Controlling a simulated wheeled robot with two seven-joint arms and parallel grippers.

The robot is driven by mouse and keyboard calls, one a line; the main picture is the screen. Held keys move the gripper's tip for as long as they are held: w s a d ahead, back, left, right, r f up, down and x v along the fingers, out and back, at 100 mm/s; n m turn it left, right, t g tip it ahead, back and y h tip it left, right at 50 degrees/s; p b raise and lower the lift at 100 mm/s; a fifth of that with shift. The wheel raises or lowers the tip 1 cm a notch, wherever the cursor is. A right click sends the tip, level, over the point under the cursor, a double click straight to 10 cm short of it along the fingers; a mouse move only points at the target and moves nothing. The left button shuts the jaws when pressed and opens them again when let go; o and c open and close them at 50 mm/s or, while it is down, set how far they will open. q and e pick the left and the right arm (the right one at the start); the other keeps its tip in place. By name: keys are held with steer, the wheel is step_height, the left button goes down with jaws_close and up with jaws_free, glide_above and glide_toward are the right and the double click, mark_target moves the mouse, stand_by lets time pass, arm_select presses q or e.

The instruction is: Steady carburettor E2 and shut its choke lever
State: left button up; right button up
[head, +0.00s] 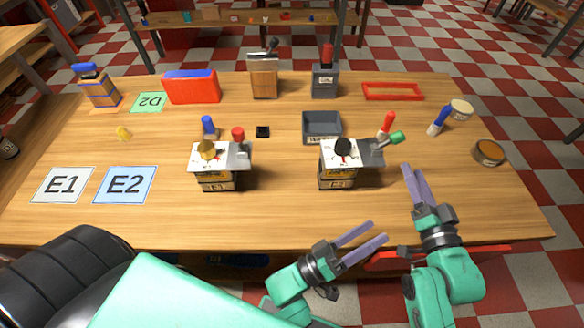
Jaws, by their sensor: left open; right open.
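Two similar carburettors with white tops stand on the wooden table. The right one (340,170) has a black knob (343,146), a red-handled lever (387,123) standing up and a green-handled lever (397,138) sticking out right. The left one (215,172) has a yellow knob (207,149), a blue handle (208,123) and a red one (238,134). Their small front labels are too small to read surely, and which lever is the choke is unclear. My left gripper (377,233) is open and empty at the front edge. My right gripper (412,170) is open and empty, right of the right carburettor.
Flat cards E1 (62,185) and E2 (126,185) lie at left. A grey bin (322,127) stands behind the right carburettor. A round tin (489,152) and a blue-handled item (438,122) are at right. The table between cards and left carburettor is clear.

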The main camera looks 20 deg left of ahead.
arm_select(q)
steer(key=w+a+r+n, duration=0.1)
steer(key=w+a+r, duration=0.1)
steer(key=a, duration=0.2)
steer(key=m+g+y, duration=0.2)
steer(key=m+y, duration=0.2)
steer(key=m, duration=0.7)
glide_toward(336, 150)
steer(key=x, duration=1.2)
steer(key=shift+w, duration=0.1)
jaws_close()
